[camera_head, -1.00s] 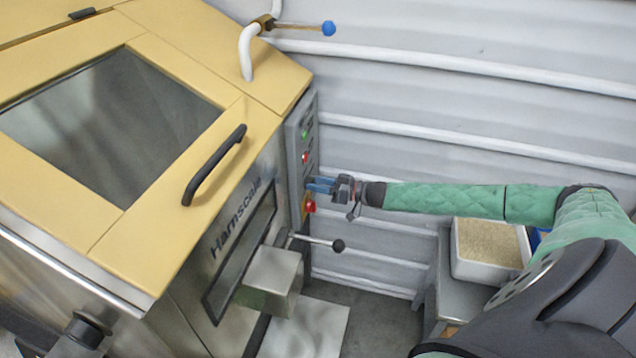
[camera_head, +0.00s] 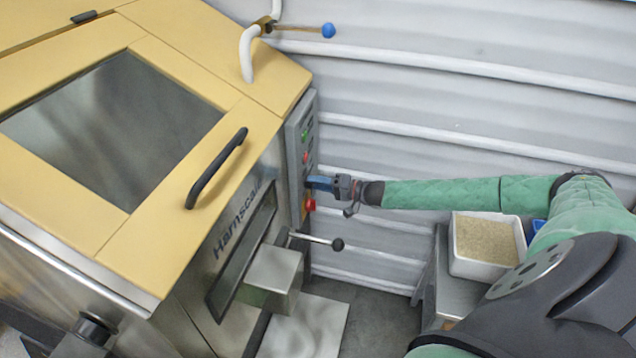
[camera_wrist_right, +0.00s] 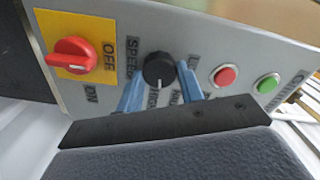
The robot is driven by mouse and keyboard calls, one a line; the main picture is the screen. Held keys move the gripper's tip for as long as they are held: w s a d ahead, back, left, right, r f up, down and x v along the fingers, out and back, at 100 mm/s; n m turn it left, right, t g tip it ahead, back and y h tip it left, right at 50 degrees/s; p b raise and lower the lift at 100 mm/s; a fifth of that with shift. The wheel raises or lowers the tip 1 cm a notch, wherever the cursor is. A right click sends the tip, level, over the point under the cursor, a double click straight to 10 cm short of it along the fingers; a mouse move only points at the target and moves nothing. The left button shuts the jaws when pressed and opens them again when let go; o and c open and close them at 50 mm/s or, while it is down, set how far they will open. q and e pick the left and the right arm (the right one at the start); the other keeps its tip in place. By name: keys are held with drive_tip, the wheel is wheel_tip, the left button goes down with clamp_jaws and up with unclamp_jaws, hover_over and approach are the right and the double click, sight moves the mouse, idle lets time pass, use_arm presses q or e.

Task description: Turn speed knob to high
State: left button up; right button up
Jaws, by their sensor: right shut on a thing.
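The black speed knob (camera_wrist_right: 158,70) is on the grey control panel (camera_wrist_right: 205,50) between the red-on-yellow switch and the push buttons. Its white pointer mark is at the lower side, toward the lettering HIGH below it. My right gripper (camera_wrist_right: 160,75) has one blue finger on each side of the knob and is shut on it. In the head view my right gripper (camera_head: 319,183) reaches the panel (camera_head: 294,150) on the machine's right side, and the knob is hidden there. My left gripper is not in view.
A red OFF/ON switch (camera_wrist_right: 70,55) sits left of the knob; red (camera_wrist_right: 224,75) and green (camera_wrist_right: 267,83) buttons sit right. A lever with a black ball (camera_head: 338,244) juts out below my gripper. A substrate bin (camera_head: 488,245) stands on a stand beneath my right arm.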

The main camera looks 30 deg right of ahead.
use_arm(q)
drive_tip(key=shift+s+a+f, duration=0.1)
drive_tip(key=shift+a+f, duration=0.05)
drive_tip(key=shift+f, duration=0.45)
use_arm(e)
drive_tip(key=shift+d+m, duration=0.1)
drive_tip(key=shift+m, duration=1)
drive_tip(key=o, duration=1)
drive_tip(key=shift+f, duration=0.1)
